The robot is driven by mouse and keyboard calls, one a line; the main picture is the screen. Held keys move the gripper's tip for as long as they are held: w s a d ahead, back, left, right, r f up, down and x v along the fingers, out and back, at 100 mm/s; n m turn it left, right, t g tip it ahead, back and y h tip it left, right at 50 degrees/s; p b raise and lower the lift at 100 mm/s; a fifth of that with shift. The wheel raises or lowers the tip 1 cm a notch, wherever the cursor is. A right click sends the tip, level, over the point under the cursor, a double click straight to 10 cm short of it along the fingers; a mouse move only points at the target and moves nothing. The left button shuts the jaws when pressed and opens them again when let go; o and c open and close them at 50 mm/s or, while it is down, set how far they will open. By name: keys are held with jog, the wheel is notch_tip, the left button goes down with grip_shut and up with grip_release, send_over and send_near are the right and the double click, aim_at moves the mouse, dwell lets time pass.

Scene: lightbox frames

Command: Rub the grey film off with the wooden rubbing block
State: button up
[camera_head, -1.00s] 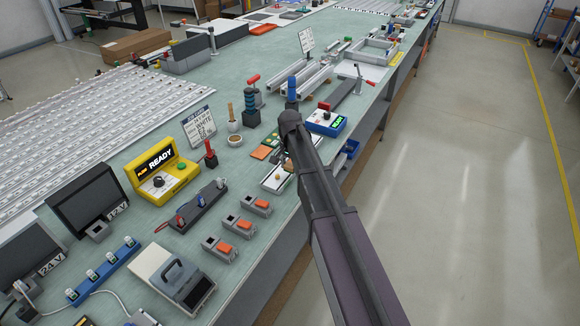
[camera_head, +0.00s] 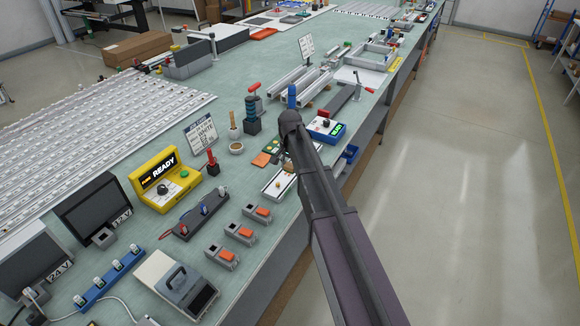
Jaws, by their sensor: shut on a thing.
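My gripper (camera_head: 288,157) is mostly hidden behind my dark arm, which reaches over the right part of the bench. A small tan piece (camera_head: 290,168) shows at the arm's left edge, just below the gripper. It looks like the wooden rubbing block, held shut in my jaws, but its shape is mostly covered. Below it lies a pale, flat plate or tray (camera_head: 276,186) near the bench's front edge. Its right part is behind my arm. I cannot make out the grey film, or whether the block touches the plate.
The bench (camera_head: 150,235) is crowded. Left of the plate stand a yellow READY box (camera_head: 165,180), a dark strip with knobs (camera_head: 200,214) and grey-orange switches (camera_head: 240,233). A blue meter (camera_head: 326,129) and an upright blue cylinder (camera_head: 291,96) stand beyond my arm. The floor at right is clear.

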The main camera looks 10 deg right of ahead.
jog(key=shift+r+p, duration=1.5)
jog(key=shift+r, duration=0.05)
